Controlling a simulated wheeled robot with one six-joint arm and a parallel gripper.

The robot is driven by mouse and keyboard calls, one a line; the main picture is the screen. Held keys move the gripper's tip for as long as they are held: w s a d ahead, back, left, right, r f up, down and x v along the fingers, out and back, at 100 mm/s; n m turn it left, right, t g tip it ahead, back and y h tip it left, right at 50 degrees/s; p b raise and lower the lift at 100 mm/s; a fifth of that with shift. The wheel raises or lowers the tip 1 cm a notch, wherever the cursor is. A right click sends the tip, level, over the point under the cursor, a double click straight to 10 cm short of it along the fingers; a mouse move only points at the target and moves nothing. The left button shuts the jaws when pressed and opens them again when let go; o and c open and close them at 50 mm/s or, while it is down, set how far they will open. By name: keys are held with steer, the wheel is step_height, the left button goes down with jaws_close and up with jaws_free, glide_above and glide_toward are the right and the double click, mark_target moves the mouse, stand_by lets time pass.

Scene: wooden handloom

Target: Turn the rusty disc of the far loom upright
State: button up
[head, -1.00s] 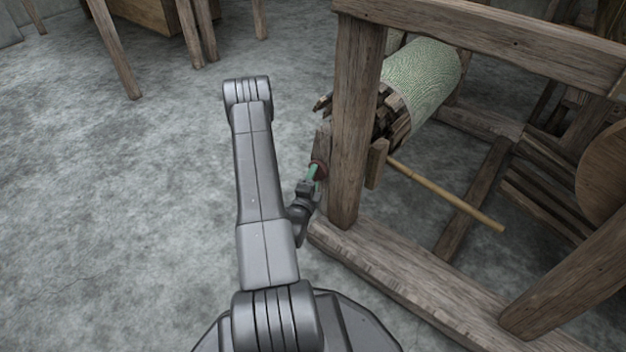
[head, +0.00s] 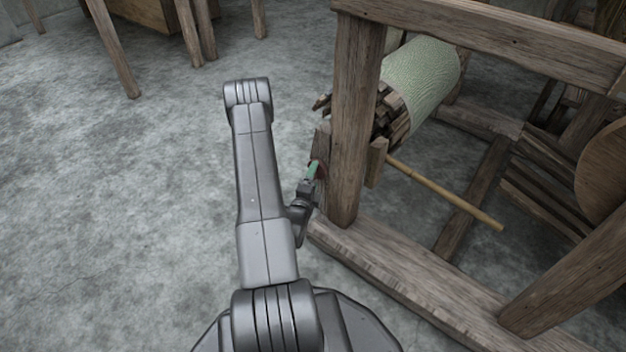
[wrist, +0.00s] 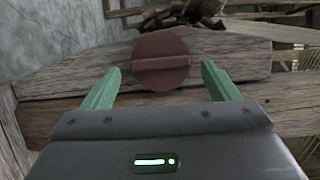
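The rusty disc (wrist: 160,45) is round and dull red, with a raised bar across its face. It is set on a wooden beam of the loom. In the wrist view the bar lies nearly level, pointing from one finger toward the other. My gripper (wrist: 161,68) is open, its two green fingers apart on either side of the disc's lower part in the picture. I cannot tell whether they touch it.
The loom frame (head: 355,120) stands right of my arm, with a green cloth roll (head: 425,80) and a thin wooden rod (head: 445,195) sticking out. Another wooden piece of furniture (head: 150,15) is at the back left. The concrete floor (head: 120,210) at left is clear.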

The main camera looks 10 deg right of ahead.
steer(key=shift+a, duration=0.1)
steer(key=p+v, duration=0.3)
steer(key=v, duration=1)
steer(key=shift+s, duration=0.35)
steer(key=shift+a, duration=0.1)
steer(key=b+x, duration=0.3)
steer(key=x, duration=1)
steer(key=shift+w, duration=0.4)
steer(key=shift+s, duration=0.1)
